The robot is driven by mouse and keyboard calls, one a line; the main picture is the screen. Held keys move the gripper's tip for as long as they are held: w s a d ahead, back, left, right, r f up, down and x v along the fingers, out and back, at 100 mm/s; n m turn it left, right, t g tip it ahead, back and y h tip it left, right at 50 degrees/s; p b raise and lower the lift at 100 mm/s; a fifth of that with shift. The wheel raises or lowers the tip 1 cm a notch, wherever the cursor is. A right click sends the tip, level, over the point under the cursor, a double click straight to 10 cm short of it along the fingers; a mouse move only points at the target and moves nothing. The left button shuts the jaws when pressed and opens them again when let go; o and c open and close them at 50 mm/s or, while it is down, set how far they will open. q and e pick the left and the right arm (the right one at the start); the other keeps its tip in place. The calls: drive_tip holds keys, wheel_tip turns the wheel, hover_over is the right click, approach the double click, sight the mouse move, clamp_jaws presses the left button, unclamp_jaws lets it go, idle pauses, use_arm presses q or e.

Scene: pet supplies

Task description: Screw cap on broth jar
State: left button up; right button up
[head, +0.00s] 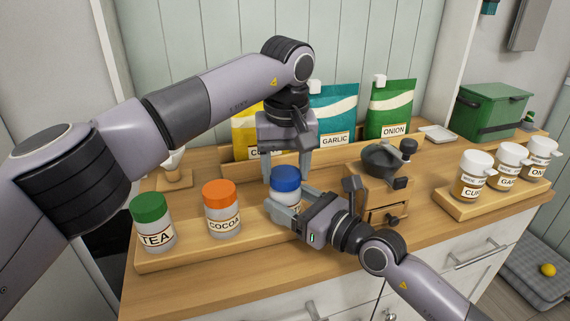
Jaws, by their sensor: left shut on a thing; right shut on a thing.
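The jar with the blue cap, a clear jar (285,197) whose label is mostly hidden, stands at the right end of a wooden tray (190,245). I take it to be the broth jar. Its blue cap (286,180) sits at the top of the jar; I cannot tell how tightly it is seated. My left gripper (287,172) reaches down from above and is shut on the blue cap. My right gripper (284,205) comes in from the lower right and is shut on the jar's body, hiding much of it.
A green-capped tea jar (152,221) and an orange-capped cocoa jar (221,208) stand on the tray to the left. A wooden grinder (376,190) is close on the right. White-capped jars (472,175) stand farther right. Pouches (333,112) stand behind. The counter's front strip is clear.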

use_arm(q)
drive_tip(key=shift+f, duration=0.2)
use_arm(e)
drive_tip(key=shift+f, duration=0.1)
clamp_jaws()
use_arm(q)
drive_tip(key=m, duration=0.6)
drive_tip(key=shift+m+h, duration=0.3)
drive_tip(key=shift+h, duration=0.1)
drive_tip(key=o, duration=1)
drive_tip(key=shift+r, duration=2.3)
drive_tip(key=o, duration=0.3)
wheel_tip(320, 180, up, 7)
drive_tip(key=shift+s+a+r, duration=0.2)
drive_tip(key=shift+s+a, duration=0.05)
drive_tip(key=shift+s, duration=0.15)
